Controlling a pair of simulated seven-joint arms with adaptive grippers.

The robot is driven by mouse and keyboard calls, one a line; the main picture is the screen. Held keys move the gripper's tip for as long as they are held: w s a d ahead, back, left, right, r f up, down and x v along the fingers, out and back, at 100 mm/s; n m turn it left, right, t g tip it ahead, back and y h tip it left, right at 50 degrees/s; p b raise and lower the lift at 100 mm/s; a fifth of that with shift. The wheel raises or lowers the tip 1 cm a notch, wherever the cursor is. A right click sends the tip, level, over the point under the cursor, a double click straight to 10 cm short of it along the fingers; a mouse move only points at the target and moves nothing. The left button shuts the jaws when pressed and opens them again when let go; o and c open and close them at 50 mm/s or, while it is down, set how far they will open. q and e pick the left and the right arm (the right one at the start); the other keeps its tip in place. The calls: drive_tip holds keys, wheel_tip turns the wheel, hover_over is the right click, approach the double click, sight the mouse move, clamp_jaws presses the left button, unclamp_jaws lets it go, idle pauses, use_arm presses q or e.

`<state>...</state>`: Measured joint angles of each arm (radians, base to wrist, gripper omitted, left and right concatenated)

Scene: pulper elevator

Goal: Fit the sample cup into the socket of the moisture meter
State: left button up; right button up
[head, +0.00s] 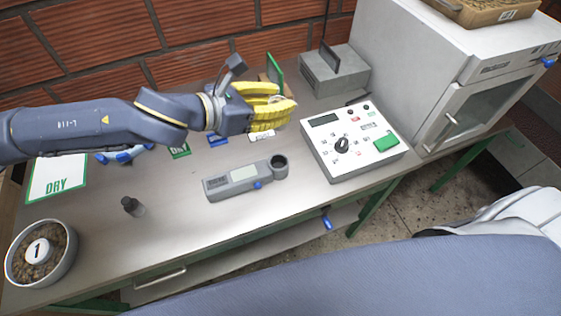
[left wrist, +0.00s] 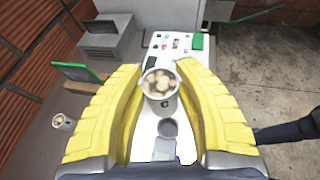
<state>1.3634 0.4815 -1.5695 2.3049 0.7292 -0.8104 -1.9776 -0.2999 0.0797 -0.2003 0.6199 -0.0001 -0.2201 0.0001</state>
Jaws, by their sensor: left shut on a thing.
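My left gripper (head: 290,108), with ribbed yellow fingers, is shut on the sample cup (left wrist: 160,83). The cup is pale, holds light beans and sits between the fingertips in the left wrist view; in the head view the fingers mostly hide it. The moisture meter (head: 222,184) is a grey handheld device lying on the bench, with a small display, a blue knob and a round dark socket (head: 279,164) at its right end. The socket also shows below the cup in the left wrist view (left wrist: 168,128). The cup is above the bench, apart from the socket. My right gripper is not in view.
A white control box (head: 350,150) with a dial and green button stands right of the meter. A bowl of beans marked 1 (head: 42,262) and a small dark bottle (head: 132,206) are at left. A white oven (head: 440,60) stands at right. The front bench is mostly clear.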

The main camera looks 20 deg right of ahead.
sight(278, 155)
use_arm(q)
wheel_tip(278, 155, down, 19)
drive_tip(key=shift+f, duration=0.1)
idle(0.7)
drive_tip(key=shift+f, duration=0.1)
drive_tip(key=o, duration=1.2)
drive_tip(key=shift+r, duration=0.2)
drive_tip(key=v, duration=1.2)
drive_tip(key=shift+w, duration=0.1)
